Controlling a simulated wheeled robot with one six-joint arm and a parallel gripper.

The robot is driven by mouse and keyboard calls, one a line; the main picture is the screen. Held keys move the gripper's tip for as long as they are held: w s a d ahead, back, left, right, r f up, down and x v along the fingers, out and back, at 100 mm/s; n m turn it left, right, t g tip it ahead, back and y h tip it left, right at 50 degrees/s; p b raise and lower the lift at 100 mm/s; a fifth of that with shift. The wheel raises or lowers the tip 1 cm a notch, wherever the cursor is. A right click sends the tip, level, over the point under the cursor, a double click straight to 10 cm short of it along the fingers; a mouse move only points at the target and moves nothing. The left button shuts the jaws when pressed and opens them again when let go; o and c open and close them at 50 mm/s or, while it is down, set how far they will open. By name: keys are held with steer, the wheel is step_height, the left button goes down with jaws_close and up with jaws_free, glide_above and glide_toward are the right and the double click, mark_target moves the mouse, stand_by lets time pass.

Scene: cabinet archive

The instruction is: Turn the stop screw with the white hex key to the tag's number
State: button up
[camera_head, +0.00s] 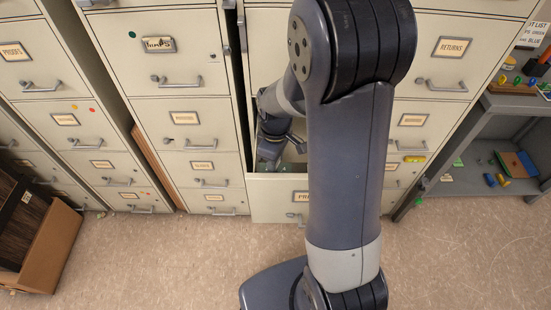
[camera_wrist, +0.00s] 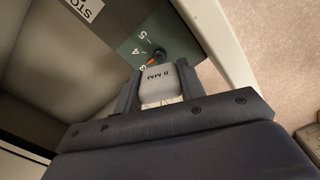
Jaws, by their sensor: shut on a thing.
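In the wrist view my gripper (camera_wrist: 158,84) is shut on the white hex key (camera_wrist: 162,92), whose block-like handle reads "8 MM". The key's far end points at a dark green dial plate (camera_wrist: 178,42) with white numbers; 4 and 5 are readable and a third is partly hidden. A small orange mark (camera_wrist: 159,54) shows on the plate just beyond the handle, near the partly hidden number. The screw is mostly hidden by the handle, so I cannot tell if the key is seated. In the head view my gripper (camera_head: 268,158) is inside an open drawer. No tag number is readable.
The open drawer (camera_head: 275,200) stands out from the cabinet, its walls close around my gripper. A label (camera_wrist: 86,8) starting "STO" is beside the dial. A grey shelf (camera_head: 460,190) stands at right, a brown box (camera_head: 50,250) at left.

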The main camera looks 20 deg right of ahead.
steer(key=shift+r, duration=0.15)
steer(key=shift+r+p, duration=0.9)
steer(key=shift+r, duration=0.1)
step_height(320, 180, up, 12)
steer(key=p, duration=0.9)
